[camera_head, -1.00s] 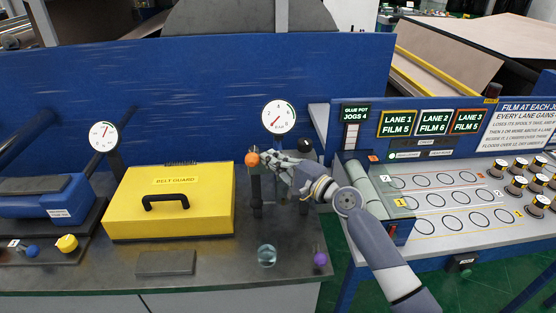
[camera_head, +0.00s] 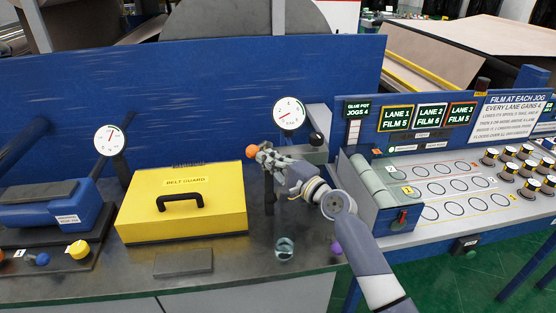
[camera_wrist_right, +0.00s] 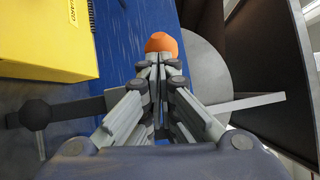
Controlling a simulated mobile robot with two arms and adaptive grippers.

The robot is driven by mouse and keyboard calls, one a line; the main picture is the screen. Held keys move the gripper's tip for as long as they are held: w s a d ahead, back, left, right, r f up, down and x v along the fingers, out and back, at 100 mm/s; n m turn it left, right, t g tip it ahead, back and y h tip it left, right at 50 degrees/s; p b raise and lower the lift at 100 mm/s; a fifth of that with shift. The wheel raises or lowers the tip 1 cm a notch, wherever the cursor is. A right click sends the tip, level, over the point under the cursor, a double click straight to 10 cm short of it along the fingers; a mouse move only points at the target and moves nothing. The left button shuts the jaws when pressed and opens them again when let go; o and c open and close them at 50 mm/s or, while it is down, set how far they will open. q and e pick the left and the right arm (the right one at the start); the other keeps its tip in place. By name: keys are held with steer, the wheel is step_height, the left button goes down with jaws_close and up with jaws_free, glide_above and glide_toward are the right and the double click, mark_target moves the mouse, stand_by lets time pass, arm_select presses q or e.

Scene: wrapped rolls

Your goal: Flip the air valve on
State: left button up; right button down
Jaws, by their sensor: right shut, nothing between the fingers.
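An orange ball knob (camera_head: 252,151) stands on the bench top, right of the yellow belt guard and below a round white gauge (camera_head: 289,113). It looks like the air valve's handle. My right gripper (camera_head: 262,155) reaches in from the right with its fingers closed together, tips right beside the knob. In the right wrist view the orange knob (camera_wrist_right: 162,43) lies just beyond the closed fingertips (camera_wrist_right: 160,62). Whether they touch it is hard to tell. The valve body is largely hidden behind my gripper and arm. My left gripper is not in view.
The yellow belt guard (camera_head: 184,204) stands left of the knob. A black ball knob (camera_head: 316,140) on a grey block stands right of it. A small glass cup (camera_head: 284,249) and a purple knob (camera_head: 336,248) are near the bench's front edge. A blue panel (camera_head: 190,85) rises behind.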

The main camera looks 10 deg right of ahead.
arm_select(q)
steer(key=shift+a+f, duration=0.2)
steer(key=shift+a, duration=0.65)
arm_select(e)
steer(key=a, duration=0.2)
steer(key=shift+w+a, duration=0.3)
steer(key=shift+a, duration=0.1)
steer(key=shift+w+a, duration=0.1)
steer(key=shift+a, duration=0.15)
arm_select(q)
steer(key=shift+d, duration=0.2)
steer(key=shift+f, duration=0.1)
